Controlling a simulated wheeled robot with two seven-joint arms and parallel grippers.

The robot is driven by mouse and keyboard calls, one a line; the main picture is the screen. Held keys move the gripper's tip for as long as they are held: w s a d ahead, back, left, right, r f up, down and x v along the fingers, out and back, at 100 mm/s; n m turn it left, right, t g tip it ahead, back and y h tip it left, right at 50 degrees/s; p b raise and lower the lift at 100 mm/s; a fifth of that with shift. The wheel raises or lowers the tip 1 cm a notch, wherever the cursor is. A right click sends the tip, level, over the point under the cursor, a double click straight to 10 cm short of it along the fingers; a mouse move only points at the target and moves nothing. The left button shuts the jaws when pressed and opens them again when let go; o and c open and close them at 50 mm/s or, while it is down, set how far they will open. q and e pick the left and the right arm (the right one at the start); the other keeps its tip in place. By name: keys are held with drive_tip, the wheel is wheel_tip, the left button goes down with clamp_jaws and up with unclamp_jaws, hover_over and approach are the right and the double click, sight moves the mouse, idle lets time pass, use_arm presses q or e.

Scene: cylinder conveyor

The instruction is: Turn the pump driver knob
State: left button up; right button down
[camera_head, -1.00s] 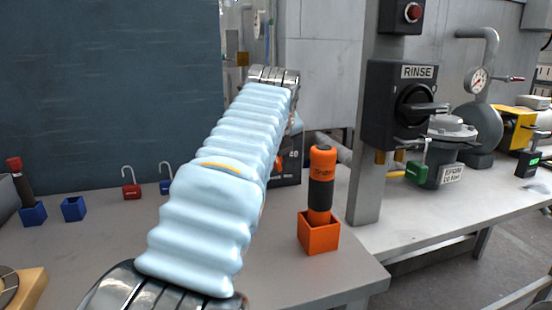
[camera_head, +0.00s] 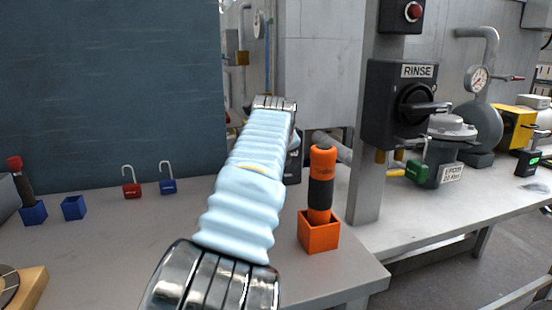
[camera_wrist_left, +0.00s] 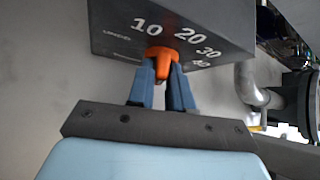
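The pump driver is a dark box with the numbers 10, 20, 30 and 40 on its face (camera_wrist_left: 110,40) in the left wrist view. Its orange knob (camera_wrist_left: 162,58) sits low on that face. My left gripper (camera_wrist_left: 162,73) has its two blue fingers on either side of the knob's handle. The fingers are very close to the handle; I cannot tell whether they grip it. In the head view my left arm hides most of the pump driver box (camera_head: 293,168), and the knob and left fingertips are hidden. My right gripper is not in view.
An orange holder (camera_head: 319,232) with an orange and black tool (camera_head: 321,184) stands right of my arm. Behind it rise a grey post (camera_head: 368,185) and the RINSE switch box (camera_head: 388,105). Red (camera_head: 131,190) and blue (camera_head: 167,187) padlocks stand at the left.

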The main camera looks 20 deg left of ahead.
use_arm(q)
clamp_jaws()
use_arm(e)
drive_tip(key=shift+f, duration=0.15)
